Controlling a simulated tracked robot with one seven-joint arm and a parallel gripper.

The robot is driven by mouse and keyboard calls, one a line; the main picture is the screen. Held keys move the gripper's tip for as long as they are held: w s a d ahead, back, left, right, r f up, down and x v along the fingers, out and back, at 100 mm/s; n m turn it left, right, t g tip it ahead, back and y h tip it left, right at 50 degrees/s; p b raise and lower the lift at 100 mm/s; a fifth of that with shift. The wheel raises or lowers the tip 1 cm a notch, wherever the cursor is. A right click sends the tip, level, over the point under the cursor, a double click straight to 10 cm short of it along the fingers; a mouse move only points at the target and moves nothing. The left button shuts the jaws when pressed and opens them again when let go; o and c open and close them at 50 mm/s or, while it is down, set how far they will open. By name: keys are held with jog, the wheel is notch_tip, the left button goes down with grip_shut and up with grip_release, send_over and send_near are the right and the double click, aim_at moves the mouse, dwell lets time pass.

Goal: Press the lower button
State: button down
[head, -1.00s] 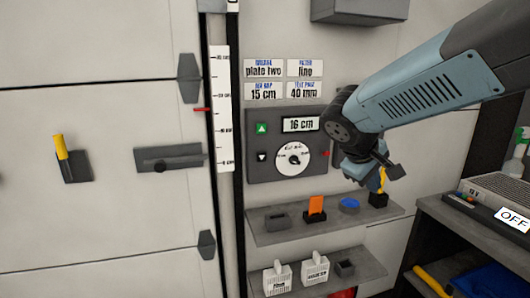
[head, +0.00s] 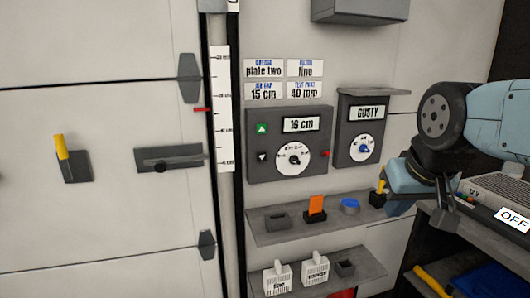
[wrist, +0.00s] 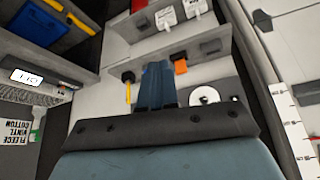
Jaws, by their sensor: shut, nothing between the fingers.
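The control box (head: 252,177) on the wall has a green up-arrow button (head: 262,128) above a dark lower button (head: 262,156) with a white down arrow. Its display (head: 301,124) reads 16 cm and a white dial (head: 294,156) sits below it. My gripper (head: 393,207) is shut and empty, well to the right of the box, beside the right end of the upper shelf. In the wrist view, my shut gripper (wrist: 156,80) points toward the shelves. A white dial (wrist: 205,96) shows just right of it; I cannot make out the lower button there.
A second box (head: 343,150) reads GUSTY. The upper shelf (head: 290,235) holds an orange piece (head: 316,205), a blue disc (head: 350,206) and a yellow-handled tool (head: 380,187). A cart with an OFF display (head: 513,220) stands at right. The space before the control box is clear.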

aim_at(261, 157)
jog(key=w+a+r+n+y, duration=0.1)
jog(key=w+a+n, duration=0.4)
jog(key=w, duration=0.5)
jog(key=w+a+n+g+y, duration=0.1)
jog(key=w+a+n+y, duration=0.2)
jog(key=w+a+n, duration=0.3)
jog(key=w+a+r+n+y, duration=0.1)
jog(key=w+a+n+y, duration=0.1)
jog(key=w+a+n, duration=0.3)
jog(key=w+n, duration=0.4)
jog(key=w, duration=0.6)
jog(key=shift+w+a+r, duration=0.3)
jog(key=shift+w+a, duration=0.05)
jog(key=shift+a, duration=0.05)
jog(key=shift+f, duration=0.1)
jog(key=shift+w+a+f, duration=1)
jog(key=shift+w+f, duration=0.2)
jog(key=shift+f, duration=0.1)
jog(key=shift+w+a+f, duration=1)
jog(key=shift+w+f, duration=0.25)
jog(key=shift+f, duration=0.05)
jog(key=shift+w+a+f, duration=1)
jog(key=shift+w+f, duration=0.2)
jog(key=shift+f, duration=0.1)
jog(key=shift+w, duration=0.1)
